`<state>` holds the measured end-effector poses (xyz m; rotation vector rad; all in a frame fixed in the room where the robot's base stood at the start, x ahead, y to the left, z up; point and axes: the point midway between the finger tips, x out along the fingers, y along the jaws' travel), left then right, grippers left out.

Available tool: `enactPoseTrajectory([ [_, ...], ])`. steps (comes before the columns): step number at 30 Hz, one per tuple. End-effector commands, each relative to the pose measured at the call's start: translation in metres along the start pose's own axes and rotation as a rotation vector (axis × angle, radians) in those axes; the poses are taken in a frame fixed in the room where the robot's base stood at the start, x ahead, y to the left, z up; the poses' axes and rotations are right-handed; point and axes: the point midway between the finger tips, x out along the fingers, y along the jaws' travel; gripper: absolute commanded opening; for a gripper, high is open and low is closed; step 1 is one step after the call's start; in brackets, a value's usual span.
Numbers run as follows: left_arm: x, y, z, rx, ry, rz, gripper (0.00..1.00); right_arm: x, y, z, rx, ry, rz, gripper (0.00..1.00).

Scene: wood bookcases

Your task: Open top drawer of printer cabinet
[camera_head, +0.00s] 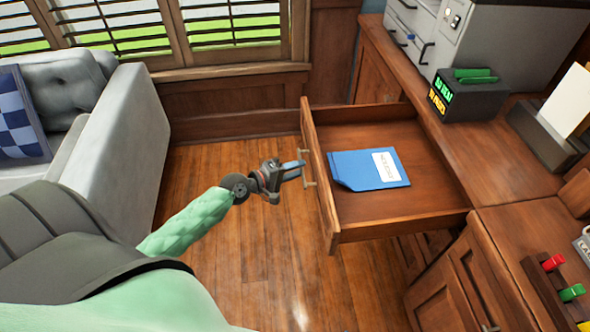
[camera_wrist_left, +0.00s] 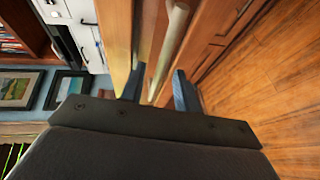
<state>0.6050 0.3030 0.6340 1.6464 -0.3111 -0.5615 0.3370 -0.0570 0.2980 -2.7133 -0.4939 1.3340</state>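The top drawer (camera_head: 400,210) of the wooden cabinet (camera_head: 495,170) is pulled well out, and a blue folder (camera_head: 362,170) with a white label lies in it. The drawer front carries a pale bar handle (camera_head: 309,168). My left gripper (camera_head: 294,169) is at the outer side of the drawer front, with its blue fingertips close to the handle. In the left wrist view its two fingers (camera_wrist_left: 157,85) are spread apart, and the handle (camera_wrist_left: 172,45) shows beyond and between them. I cannot tell whether a finger touches it. My right gripper is not in view.
A grey sofa (camera_head: 120,130) is at the left. The wood floor (camera_head: 270,250) between sofa and drawer is clear.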

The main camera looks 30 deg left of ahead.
Motion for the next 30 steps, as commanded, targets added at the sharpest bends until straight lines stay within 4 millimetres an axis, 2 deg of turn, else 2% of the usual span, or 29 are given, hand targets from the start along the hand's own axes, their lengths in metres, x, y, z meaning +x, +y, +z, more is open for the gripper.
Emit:
enactPoseTrajectory([
  [8,-0.005,0.0,0.0,0.0,0.0,0.0,0.32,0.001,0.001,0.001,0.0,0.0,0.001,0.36],
  [21,-0.057,-0.002,0.001,0.001,-0.001,-0.002,0.32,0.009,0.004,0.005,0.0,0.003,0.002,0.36],
  [30,-0.076,-0.001,0.0,0.0,0.0,0.0,0.32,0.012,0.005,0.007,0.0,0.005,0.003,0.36],
])
